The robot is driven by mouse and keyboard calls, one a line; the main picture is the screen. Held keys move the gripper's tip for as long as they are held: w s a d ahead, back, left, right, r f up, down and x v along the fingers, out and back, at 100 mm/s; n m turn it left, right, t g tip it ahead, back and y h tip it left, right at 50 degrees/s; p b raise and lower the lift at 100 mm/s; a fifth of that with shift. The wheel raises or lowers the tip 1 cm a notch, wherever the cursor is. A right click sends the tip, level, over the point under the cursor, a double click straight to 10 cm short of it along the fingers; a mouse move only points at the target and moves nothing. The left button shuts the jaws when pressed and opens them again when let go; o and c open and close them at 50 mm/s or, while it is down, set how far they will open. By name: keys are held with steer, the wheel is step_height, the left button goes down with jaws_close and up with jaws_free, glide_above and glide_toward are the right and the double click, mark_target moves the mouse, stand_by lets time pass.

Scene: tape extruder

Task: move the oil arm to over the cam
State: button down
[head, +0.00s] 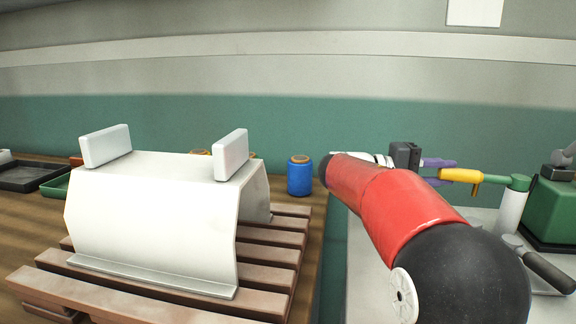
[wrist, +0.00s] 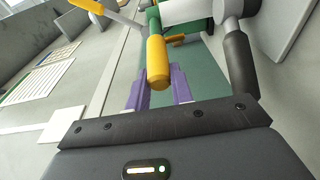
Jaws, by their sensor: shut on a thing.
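The oil arm (head: 460,175) is a yellow bar with a short downward spout, joined by a green link to the top of a white post (head: 512,212). In the wrist view the yellow end of the oil arm (wrist: 158,62) lies between the purple fingers of my gripper (wrist: 160,92). In the head view my gripper (head: 438,171) is at the left end of the bar, shut on it. My red arm partly hides the area below. I cannot pick out the cam for certain in either view.
A green machine block (head: 555,212) stands right of the post. A black-handled lever (head: 548,270) sticks out in front of it; its black grip also shows in the wrist view (wrist: 240,62). A white cradle (head: 150,220) on a wooden pallet and a blue spool (head: 299,177) are left.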

mark_target(467, 179)
steer(key=shift+s+a+f+b, duration=0.1)
steer(key=shift+s+a+b, duration=0.15)
steer(key=shift+s, duration=0.45)
steer(key=shift+s+a+b, duration=0.15)
steer(key=shift+s+b, duration=0.15)
steer(key=shift+s, duration=0.4)
steer(key=shift+s, duration=0.3)
steer(key=c, duration=1.6)
jaws_free()
steer(key=shift+s+b, duration=0.2)
steer(key=shift+b, duration=0.1)
steer(key=o, duration=0.5)
steer(key=shift+c, duration=0.2)
steer(key=shift+w, duration=0.1)
